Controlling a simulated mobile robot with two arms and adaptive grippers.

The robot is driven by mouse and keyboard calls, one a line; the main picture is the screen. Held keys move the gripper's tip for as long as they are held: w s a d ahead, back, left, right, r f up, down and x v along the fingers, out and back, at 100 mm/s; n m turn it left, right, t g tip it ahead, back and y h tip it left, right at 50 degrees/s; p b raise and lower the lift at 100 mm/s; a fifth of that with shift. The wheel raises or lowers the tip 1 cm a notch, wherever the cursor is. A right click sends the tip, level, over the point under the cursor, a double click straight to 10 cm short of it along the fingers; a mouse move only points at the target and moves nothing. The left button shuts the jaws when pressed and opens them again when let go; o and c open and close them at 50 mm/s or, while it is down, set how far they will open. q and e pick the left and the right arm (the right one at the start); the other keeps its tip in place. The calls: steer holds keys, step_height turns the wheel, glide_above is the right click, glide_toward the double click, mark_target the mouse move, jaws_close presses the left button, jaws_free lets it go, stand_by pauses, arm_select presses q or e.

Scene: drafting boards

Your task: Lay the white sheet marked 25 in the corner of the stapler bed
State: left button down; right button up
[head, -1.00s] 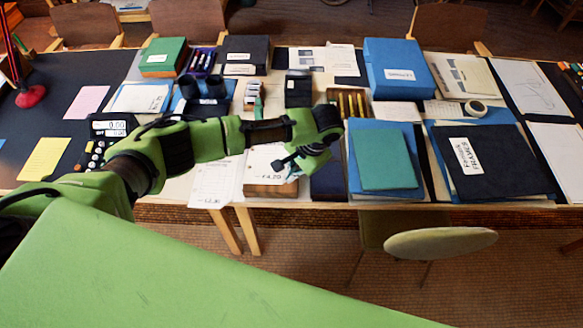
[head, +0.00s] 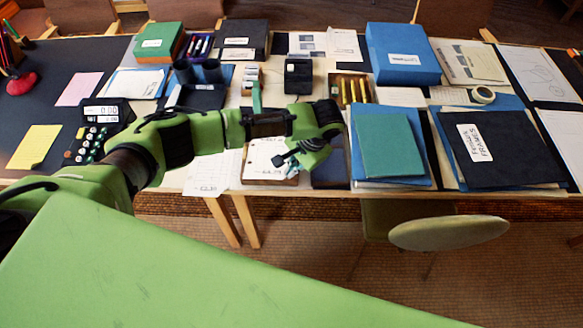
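My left gripper (head: 287,163) reaches in from the left, low over the front edge of the table. Its dark fingers point left and down, over a white sheet (head: 262,154) with printed marks on a brown-edged board. Whether they touch it, and whether they are open or shut, is too small to tell. More white paper (head: 208,172) lies just left of it, overhanging the table edge. I cannot read the number 25 on any sheet. The stapler bed cannot be made out for sure; my arm hides part of this area. My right gripper is not in view.
A teal folder on blue ones (head: 390,145) and a black folder (head: 490,148) lie to the right. A calculator (head: 100,115) and yellow paper (head: 35,146) lie left. A blue box (head: 402,55) stands behind. A chair (head: 448,233) stands at the front.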

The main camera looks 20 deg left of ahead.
arm_select(q)
steer(key=shift+f, duration=0.35)
steer(key=shift+s+p, duration=0.1)
steer(key=shift+p, duration=0.35)
stand_by(0.5)
steer(key=c, duration=2.2)
jaws_free()
steer(key=v, duration=1.2)
